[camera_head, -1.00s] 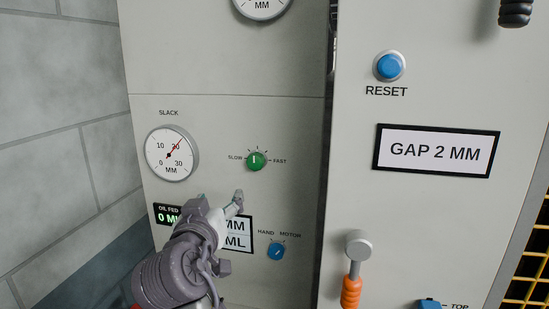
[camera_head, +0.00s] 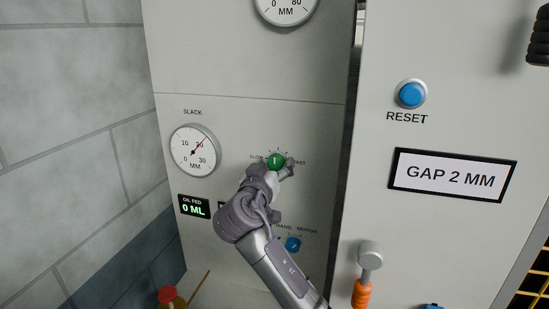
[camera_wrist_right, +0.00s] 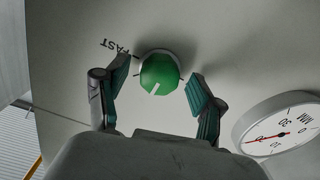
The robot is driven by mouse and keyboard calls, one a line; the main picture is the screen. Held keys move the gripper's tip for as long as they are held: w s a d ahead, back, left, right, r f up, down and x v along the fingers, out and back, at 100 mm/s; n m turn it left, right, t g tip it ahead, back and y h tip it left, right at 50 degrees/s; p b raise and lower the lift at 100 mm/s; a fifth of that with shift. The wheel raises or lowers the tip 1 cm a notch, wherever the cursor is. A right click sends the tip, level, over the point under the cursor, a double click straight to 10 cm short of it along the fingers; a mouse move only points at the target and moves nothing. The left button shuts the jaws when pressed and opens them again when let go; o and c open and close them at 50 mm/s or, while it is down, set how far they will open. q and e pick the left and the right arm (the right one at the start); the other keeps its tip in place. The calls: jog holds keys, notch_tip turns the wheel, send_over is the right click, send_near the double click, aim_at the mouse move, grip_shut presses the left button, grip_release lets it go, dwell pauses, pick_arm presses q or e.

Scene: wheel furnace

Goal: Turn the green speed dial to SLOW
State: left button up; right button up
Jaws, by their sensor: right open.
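The green speed dial (camera_head: 276,161) sits on the pale panel, with SLOW on its left and FAST on its right. Its white mark points about straight up, between the two words. My right gripper (camera_head: 277,169) is at the dial in the head view, covering its lower edge and part of the labels. In the right wrist view the gripper (camera_wrist_right: 160,84) is open, with one finger on each side of the green dial (camera_wrist_right: 160,73). Gaps show between the fingers and the dial. The FAST label (camera_wrist_right: 115,46) shows beside the left finger. My left gripper is out of view.
The slack gauge (camera_head: 193,150) is left of the dial. The OIL FED display (camera_head: 194,207) and blue HAND/MOTOR dial (camera_head: 293,244) are below. A blue RESET button (camera_head: 410,94) and orange-handled lever (camera_head: 362,290) are to the right.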

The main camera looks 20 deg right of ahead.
jog(key=shift+w+d, duration=0.15)
jog(key=shift+w, duration=0.05)
jog(key=c, duration=1.1)
